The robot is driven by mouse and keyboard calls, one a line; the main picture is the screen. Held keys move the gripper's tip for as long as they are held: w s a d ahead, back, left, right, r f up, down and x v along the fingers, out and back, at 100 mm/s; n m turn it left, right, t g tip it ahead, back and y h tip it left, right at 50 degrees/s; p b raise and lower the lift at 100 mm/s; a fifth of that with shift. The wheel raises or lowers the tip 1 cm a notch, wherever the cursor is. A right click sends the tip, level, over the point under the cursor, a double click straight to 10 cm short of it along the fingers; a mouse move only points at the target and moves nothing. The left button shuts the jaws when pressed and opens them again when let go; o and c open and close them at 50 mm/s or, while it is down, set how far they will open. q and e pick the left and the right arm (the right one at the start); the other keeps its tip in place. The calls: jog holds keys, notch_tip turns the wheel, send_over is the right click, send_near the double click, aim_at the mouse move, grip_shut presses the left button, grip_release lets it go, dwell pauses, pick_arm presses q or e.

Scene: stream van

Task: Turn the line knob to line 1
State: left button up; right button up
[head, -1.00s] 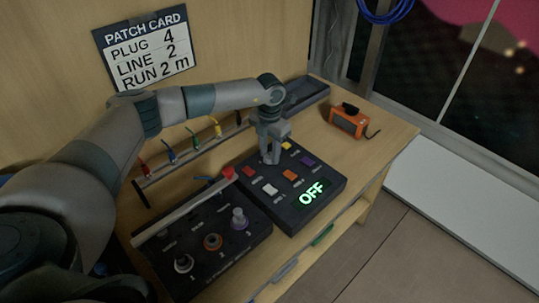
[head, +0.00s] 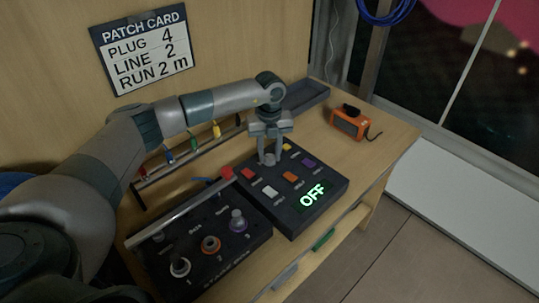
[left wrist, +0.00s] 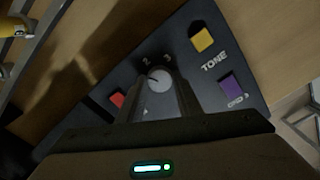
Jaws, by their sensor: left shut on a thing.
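The line knob (left wrist: 158,80) is a small round grey knob on the dark panel (head: 329,205) with the lit OFF display. The numbers 2 and 3 show beside it in the left wrist view; no 1 can be made out there. My left gripper (head: 268,158) points down at the panel's back left, its fingers on both sides of the knob and shut on it. The fingers also show in the left wrist view (left wrist: 158,98). I cannot tell which number the knob points at. My right gripper is not in view.
A socket box (head: 205,270) stands in front to the left. An orange device (head: 349,122) sits at the right. The patch card (head: 145,50) reads line 2.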

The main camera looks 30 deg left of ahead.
pick_arm(q)
jog(key=n, duration=0.4)
jog(key=shift+r+n, duration=0.1)
jog(key=shift+n, duration=0.9)
jog(key=o, duration=1)
jog(key=shift+o, duration=0.2)
